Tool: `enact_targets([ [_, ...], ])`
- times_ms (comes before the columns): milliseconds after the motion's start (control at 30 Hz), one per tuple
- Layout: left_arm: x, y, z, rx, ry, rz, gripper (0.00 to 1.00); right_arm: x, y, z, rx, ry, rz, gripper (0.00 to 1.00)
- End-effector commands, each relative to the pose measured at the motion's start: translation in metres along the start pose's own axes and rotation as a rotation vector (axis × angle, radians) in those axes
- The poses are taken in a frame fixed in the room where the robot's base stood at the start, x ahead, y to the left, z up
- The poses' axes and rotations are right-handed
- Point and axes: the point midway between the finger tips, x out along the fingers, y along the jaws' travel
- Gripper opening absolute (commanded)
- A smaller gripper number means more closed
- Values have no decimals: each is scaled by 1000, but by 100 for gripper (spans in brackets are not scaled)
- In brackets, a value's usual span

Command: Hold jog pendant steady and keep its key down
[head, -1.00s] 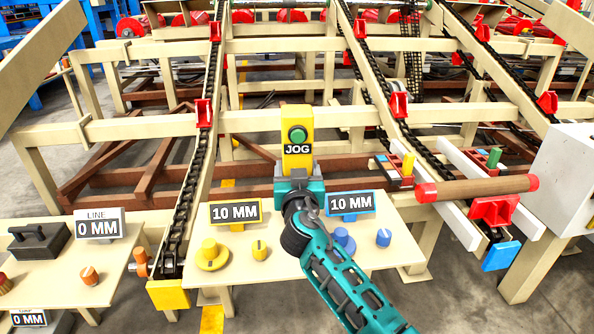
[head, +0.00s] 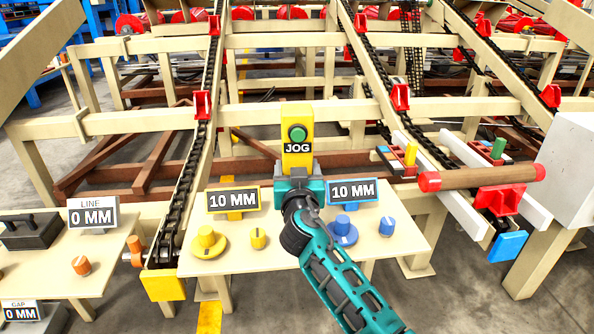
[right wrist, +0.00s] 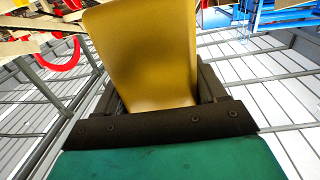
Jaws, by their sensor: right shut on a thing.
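The yellow jog pendant (head: 297,118) stands upright in the middle of the head view, with a green key (head: 298,134) on its face above a black JOG label. My right gripper (head: 298,172) is shut on the pendant's lower end and holds it above the back edge of the panel. The right wrist view shows the pendant's plain yellow side (right wrist: 142,60) between the dark fingers (right wrist: 160,100). No finger is on the green key in the head view; I cannot tell how far in it sits. My left gripper is out of view.
The cream panel (head: 300,255) carries yellow knobs (head: 207,243), blue knobs (head: 343,230) and two displays reading 10 MM. A left display (head: 93,214) reads 0 MM. A roller with red ends (head: 482,177) lies at right. Chain rails (head: 190,185) run behind.

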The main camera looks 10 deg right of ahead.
Motion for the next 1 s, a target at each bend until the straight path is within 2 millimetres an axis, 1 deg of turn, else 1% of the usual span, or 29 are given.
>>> enact_targets([
  [33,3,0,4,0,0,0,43,0,0,3,2,3,-1,25],
  [400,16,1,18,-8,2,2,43,0,0,20,2,3,-1,25],
  [833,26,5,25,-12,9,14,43,0,-1,42,2,3,-1,25],
  [1000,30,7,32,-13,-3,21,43,0,0,50,2,3,-1,25],
])
